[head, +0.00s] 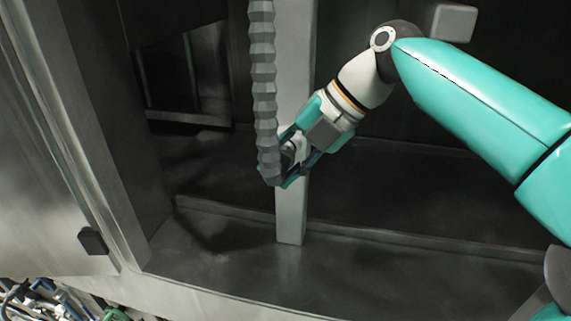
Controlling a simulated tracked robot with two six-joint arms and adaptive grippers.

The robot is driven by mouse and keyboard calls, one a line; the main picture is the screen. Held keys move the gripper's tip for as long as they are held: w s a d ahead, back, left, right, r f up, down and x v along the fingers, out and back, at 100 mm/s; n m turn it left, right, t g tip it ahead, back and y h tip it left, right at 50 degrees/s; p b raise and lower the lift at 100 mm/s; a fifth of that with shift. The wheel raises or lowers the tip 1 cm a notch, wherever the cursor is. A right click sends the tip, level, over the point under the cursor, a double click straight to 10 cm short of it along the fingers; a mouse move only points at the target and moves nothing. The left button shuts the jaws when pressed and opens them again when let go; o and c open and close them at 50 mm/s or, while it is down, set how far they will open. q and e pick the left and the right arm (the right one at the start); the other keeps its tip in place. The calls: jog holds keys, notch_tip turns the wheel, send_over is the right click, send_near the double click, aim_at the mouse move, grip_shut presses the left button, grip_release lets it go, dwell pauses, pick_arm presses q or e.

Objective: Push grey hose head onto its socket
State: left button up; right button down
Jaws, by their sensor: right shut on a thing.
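The grey ribbed hose (263,75) hangs down from the top edge of the head view, left of a pale upright post. My right gripper (280,172) is shut around the hose's lower end, in front of the post. The hose head (289,152) is mostly hidden by the fingers and the hose, and I cannot make out its full shape. I cannot make out the socket in this view. My left gripper is not in view.
The pale post (291,215) stands on the dark cabinet floor (230,255). A metal door or panel (50,150) with a black latch (93,240) borders the left. Coloured cables (45,300) lie at the bottom left. A grey box (452,22) is at the upper right.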

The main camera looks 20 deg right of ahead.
jog(key=shift+w+d+p, duration=0.35)
jog(key=shift+w+d, duration=0.05)
jog(key=shift+w, duration=0.2)
dwell(0.4)
jog(key=c, duration=0.7)
grip_release()
jog(key=shift+s+a, duration=0.1)
